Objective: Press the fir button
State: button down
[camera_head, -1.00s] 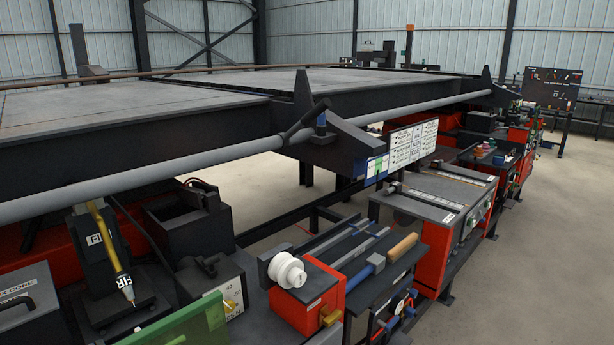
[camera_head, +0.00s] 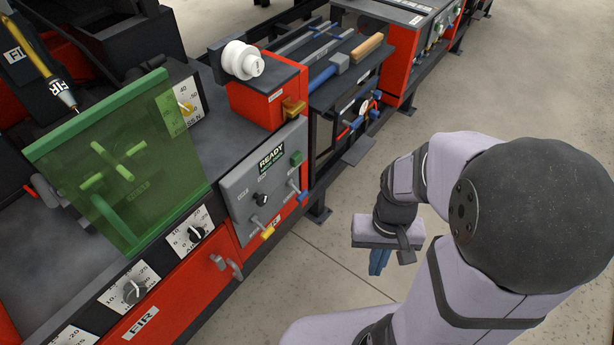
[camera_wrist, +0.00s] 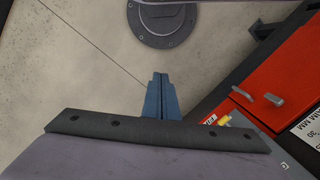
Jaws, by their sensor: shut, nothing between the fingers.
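A red machine with a FIR label (camera_head: 140,322) fills the lower left of the head view. Its grey control panel (camera_head: 240,190) has a READY display (camera_head: 272,158), a green button (camera_head: 297,158), a black knob (camera_head: 261,199), a yellow lever (camera_head: 267,232) and a blue lever (camera_head: 304,195). I cannot read which control is the fir button. My gripper (camera_head: 378,264) has blue fingers, which are shut and empty. It hangs over open floor, right of the panel and apart from it. The fingers also show in the wrist view (camera_wrist: 160,76).
The wrist view shows a red cabinet (camera_wrist: 285,75) at right.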

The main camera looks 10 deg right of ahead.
aim_at(298, 162)
notch_tip(298, 162, down, 10)
jog(key=s+d+m+g+b, duration=0.1)
jog(key=s+d+m+b, duration=0.1)
jog(key=b, duration=0.4)
jog(key=w+a+f+m+t+y+b, duration=0.1)
jog(key=w+a+f+m+y+b, duration=0.1)
jog(key=f+m+y+b, duration=0.35)
jog(key=w+a+f+m+t+y+b, duration=0.1)
jog(key=w+a+f+m+y+b, duration=0.1)
jog(key=f+m+b, duration=0.55)
jog(key=w+a+r+m+t+y+p, duration=0.1)
jog(key=w+r+m+t+y+p, duration=0.3)
jog(key=w, duration=0.7)
jog(key=w+d+r+m+t+y+b, duration=0.1)
jog(key=w+d+r+m+t+b, duration=0.1)
jog(key=w+r+m+t, duration=0.3)
jog(key=w+r+t, duration=0.4)
jog(key=w+r, duration=0.2)
jog(key=r, duration=0.1)
jog(key=shift+d+r+m+b, duration=0.3)
jog(key=shift+d+r, duration=0.1)
jog(key=shift+a, duration=0.1)
jog(key=x, duration=1.4)
